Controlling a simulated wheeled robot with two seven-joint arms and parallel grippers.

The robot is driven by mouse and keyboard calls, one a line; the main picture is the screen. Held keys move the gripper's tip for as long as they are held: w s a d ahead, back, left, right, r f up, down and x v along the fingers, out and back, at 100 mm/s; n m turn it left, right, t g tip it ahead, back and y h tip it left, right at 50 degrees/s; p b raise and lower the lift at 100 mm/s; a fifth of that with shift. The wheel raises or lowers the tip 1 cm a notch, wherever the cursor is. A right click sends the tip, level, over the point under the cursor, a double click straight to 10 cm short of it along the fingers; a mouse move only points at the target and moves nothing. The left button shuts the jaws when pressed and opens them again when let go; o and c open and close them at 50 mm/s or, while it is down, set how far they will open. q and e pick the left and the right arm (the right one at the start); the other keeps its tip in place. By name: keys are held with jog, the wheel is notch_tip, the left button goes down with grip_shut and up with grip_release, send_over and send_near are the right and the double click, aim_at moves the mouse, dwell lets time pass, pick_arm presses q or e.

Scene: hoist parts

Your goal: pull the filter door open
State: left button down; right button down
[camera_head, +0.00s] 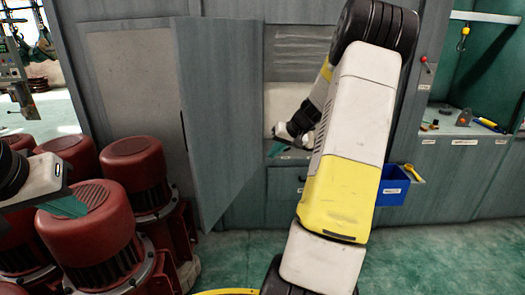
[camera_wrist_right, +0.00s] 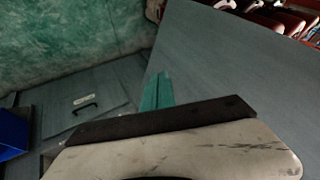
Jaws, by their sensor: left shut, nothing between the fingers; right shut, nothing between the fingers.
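The filter door (camera_head: 222,110) is a tall grey-blue panel standing swung out from the cabinet front. Its left edge is nearer to me, and a dark handle (camera_head: 183,130) shows at that edge. A pale panel (camera_head: 135,90) shows in the opening to its left. My right gripper (camera_head: 277,150) is shut and empty, just right of the door. In the right wrist view its green fingers (camera_wrist_right: 157,92) are together beside the broad door face (camera_wrist_right: 235,65); I cannot tell whether they touch it. My left gripper (camera_head: 64,207) is shut and empty at the far left.
Several red motors (camera_head: 92,225) crowd the floor at lower left, close to my left gripper. A blue bin (camera_head: 392,186) hangs on the cabinet front at right. A workbench recess (camera_head: 465,130) with small tools is further right. Green floor at lower right is clear.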

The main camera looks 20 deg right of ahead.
jog(key=w+a+m, duration=0.1)
jog(key=w+a, duration=0.3)
jog(key=a, duration=0.4)
jog(key=w+a+m+h, duration=0.1)
jog(key=w+a, duration=0.4)
jog(key=a, duration=0.4)
jog(key=shift+a+t, duration=0.3)
